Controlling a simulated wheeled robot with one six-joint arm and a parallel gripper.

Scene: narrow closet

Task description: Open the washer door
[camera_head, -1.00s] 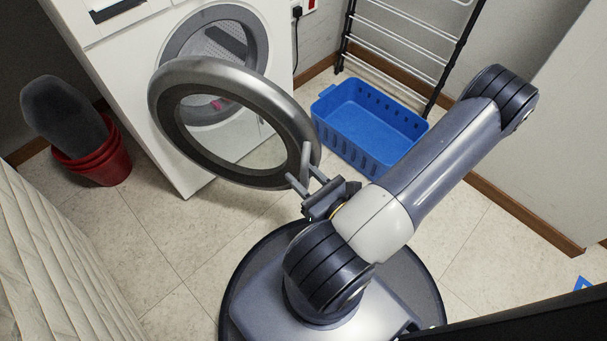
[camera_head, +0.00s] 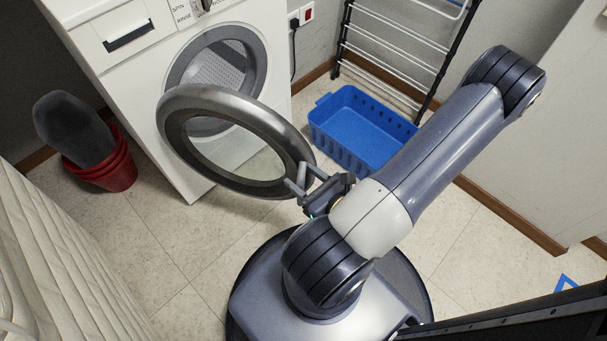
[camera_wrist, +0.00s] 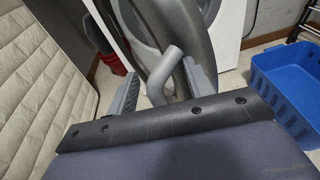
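The white washer (camera_head: 138,82) stands at the upper left of the head view. Its round grey door (camera_head: 237,104) is swung open, well out from the drum opening (camera_head: 218,66). My gripper (camera_head: 297,177) is at the door's free edge, at the right side of the ring. In the wrist view, the grey curved door handle (camera_wrist: 164,72) lies between the two fingers of my gripper (camera_wrist: 160,84). The fingers are apart, with a visible gap on the left of the handle. The handle's far end is partly hidden against the door ring.
A blue basket (camera_head: 358,148) sits on the floor right of the washer, beside a drying rack (camera_head: 397,62). A red bucket (camera_head: 118,172) with a dark item stands left. A pale quilted surface (camera_head: 60,255) borders the left; a wall is at right. Some tiled floor (camera_head: 160,245) is clear.

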